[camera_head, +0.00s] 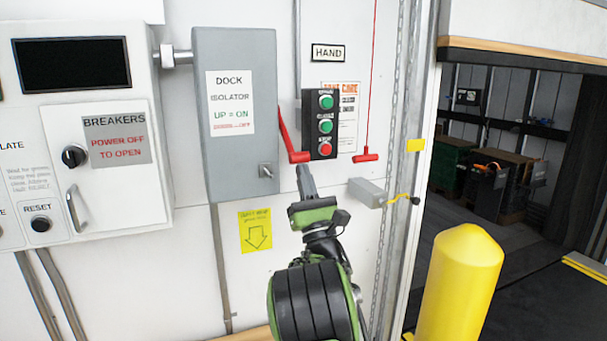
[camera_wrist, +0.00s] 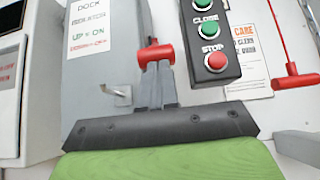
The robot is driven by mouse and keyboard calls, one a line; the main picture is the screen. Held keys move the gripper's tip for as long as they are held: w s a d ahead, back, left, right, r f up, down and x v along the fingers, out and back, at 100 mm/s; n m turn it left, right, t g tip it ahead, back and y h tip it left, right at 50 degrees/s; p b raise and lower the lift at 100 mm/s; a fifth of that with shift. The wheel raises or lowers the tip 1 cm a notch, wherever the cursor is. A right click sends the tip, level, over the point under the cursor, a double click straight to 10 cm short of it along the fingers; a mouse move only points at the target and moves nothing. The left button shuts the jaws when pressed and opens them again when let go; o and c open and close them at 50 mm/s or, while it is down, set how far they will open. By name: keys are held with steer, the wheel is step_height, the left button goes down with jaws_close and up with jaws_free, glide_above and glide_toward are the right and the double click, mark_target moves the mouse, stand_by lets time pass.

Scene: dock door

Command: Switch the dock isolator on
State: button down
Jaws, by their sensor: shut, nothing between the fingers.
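The dock isolator (camera_head: 235,165) is a tall grey box on the wall, labelled "UP = ON"; its side also shows in the wrist view (camera_wrist: 112,60). Its red lever (camera_head: 284,130) is on the right side and points down, with a red grip (camera_head: 299,157) at its lower end. In the wrist view the grip (camera_wrist: 163,54) lies right at the fingertips. My gripper (camera_head: 304,169) is shut with nothing between its fingers. The fingertips (camera_wrist: 158,70) are just below the grip, close to or touching it; I cannot tell which.
A button station (camera_head: 321,125) is just right of the lever. A red pull handle (camera_head: 366,157) hangs on a cord further right, above a small grey box (camera_head: 368,192). The breaker cabinet (camera_head: 108,180) is at left. A yellow bollard (camera_head: 458,285) stands before the doorway.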

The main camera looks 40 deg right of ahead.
step_height(320, 180, up, 22)
steer(key=s+g+p, duration=0.2)
steer(key=p, duration=1.9)
steer(key=shift+a+f+y, duration=0.25)
steer(key=shift+y, duration=0.05)
steer(key=shift+f, duration=0.1)
